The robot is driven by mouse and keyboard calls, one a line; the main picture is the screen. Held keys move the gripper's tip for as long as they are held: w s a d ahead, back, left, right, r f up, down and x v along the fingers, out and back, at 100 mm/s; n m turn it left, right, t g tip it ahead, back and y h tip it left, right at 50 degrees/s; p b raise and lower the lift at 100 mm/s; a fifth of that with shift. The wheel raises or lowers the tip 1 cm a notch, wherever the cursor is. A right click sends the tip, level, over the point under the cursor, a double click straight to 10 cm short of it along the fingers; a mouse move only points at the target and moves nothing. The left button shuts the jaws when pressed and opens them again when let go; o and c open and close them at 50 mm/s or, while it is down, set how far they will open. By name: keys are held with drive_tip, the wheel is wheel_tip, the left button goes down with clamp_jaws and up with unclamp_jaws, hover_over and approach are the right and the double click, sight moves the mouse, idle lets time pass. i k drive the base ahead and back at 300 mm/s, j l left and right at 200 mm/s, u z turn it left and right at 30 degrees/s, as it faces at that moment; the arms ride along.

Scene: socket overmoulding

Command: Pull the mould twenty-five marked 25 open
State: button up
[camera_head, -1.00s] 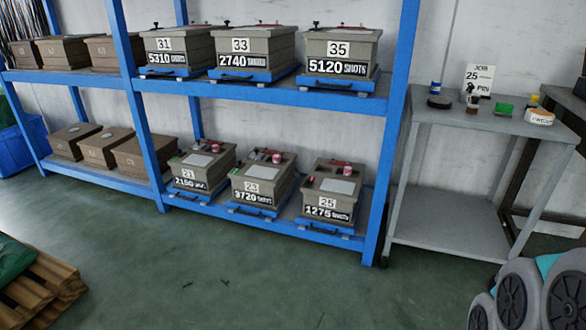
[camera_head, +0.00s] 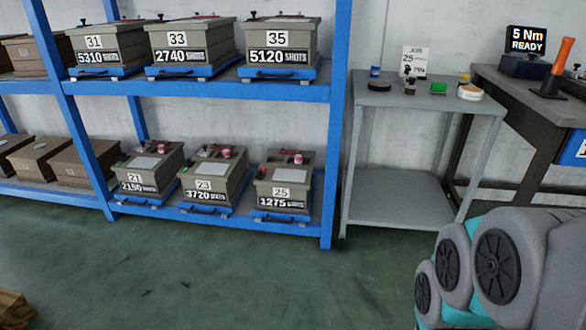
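The mould marked 25 (camera_head: 283,186) is a grey-brown box on the lower shelf, at the right end of its row. Its front label reads 1275 shots. It sits on a blue tray with a dark handle (camera_head: 279,218) at the front. A pale plate and red parts show on its top. It stands in line with its neighbours. My gripper is not in view. Grey and teal links of my arm (camera_head: 510,262) show at the lower right, well apart from the mould.
Moulds 23 (camera_head: 212,182) and 21 (camera_head: 148,173) stand left of it. A blue upright (camera_head: 338,130) is close on its right. A grey side table (camera_head: 425,100) holds small items and a job card (camera_head: 413,59).

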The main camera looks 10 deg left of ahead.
sight(287, 190)
drive_tip(key=i+j+u, duration=0.25)
drive_tip(key=i, duration=0.25)
drive_tip(key=i+j+u, duration=0.25)
drive_tip(key=i, duration=0.3)
drive_tip(key=l, duration=0.1)
